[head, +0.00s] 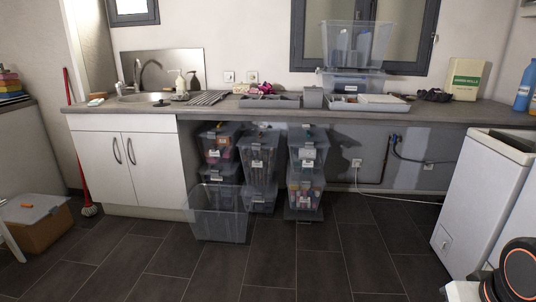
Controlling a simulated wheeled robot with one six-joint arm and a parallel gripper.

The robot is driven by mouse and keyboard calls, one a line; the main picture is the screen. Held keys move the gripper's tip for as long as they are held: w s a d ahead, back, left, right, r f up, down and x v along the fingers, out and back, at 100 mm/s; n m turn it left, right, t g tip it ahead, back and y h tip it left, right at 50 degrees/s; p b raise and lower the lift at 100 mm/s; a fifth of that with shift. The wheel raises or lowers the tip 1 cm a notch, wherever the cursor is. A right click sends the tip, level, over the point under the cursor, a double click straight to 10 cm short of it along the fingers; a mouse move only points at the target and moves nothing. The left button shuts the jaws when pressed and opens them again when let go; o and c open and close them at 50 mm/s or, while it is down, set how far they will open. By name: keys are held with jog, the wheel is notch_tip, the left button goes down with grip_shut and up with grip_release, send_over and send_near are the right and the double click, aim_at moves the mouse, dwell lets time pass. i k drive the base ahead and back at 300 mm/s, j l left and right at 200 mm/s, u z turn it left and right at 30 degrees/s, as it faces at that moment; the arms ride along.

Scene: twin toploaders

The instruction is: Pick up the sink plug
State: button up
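The sink (147,97) is set in the counter at the left, with a tall curved tap (146,70) behind it. A small dark spot (161,103) shows at the front right rim of the sink; it may be the sink plug, but it is too small to tell. No other thing in view is clearly a plug, and the inside of the basin is mostly hidden. Part of my arm shows at the bottom right corner, far from the sink. My gripper is not in view.
The counter (430,112) carries soap bottles (180,82), a drying rack (207,97), grey trays (270,101) and clear bins (355,45). Stacked boxes (258,165) and an empty clear bin (218,215) stand below. A white appliance (480,190) stands right. The middle floor is clear.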

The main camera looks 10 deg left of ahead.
aim_at(161, 102)
jog(key=i+j+u, duration=0.2)
jog(key=i+u, duration=0.15)
jog(key=i+j+u, duration=0.1)
jog(key=i+u, duration=0.2)
jog(key=i, duration=0.2)
jog(key=i+u, duration=0.35)
jog(key=i+j+u, duration=0.1)
jog(key=i+j, duration=0.65)
